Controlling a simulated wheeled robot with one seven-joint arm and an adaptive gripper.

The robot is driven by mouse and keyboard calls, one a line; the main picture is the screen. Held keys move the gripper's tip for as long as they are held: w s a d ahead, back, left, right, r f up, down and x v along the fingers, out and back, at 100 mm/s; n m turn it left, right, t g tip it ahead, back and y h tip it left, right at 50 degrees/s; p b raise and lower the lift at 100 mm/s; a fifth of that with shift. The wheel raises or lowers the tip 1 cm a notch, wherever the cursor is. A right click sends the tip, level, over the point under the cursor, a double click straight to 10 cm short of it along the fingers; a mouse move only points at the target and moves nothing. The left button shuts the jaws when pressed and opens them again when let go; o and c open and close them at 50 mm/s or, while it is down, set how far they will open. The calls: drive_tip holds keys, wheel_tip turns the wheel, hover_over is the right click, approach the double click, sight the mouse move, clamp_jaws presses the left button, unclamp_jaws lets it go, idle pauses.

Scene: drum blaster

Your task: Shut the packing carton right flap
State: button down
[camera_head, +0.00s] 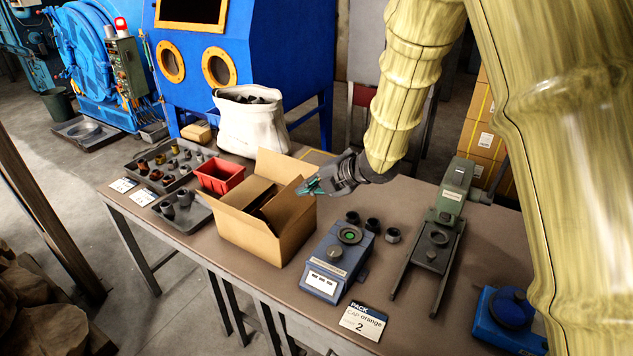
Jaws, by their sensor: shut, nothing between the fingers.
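The packing carton (245,232) is brown cardboard and stands on the table near the middle of the head view. A tall flap (285,168) stands up at its back. Darker panels (255,192) lie across part of its opening, and a gap into the dark inside shows. I cannot clearly tell the right flap from the right wall. My gripper (309,187), with teal fingertips, is shut and empty. It is at the carton's upper right edge, pointing left; I cannot tell whether it touches the cardboard.
A red bin (219,175) and trays of small parts (168,165) stand left of the carton. A white sack (251,125) is behind. A blue scale-like device (337,262), several dark caps (372,224) and a green press (437,235) stand to the right. A label card (362,322) lies in front.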

sight(281, 195)
drive_tip(key=shift+p+x, duration=1.2)
drive_tip(key=shift+x, duration=3.1)
drive_tip(key=shift+w+r+p, duration=0.1)
drive_tip(key=shift+r+p, duration=0.05)
drive_tip(key=shift+p, duration=0.25)
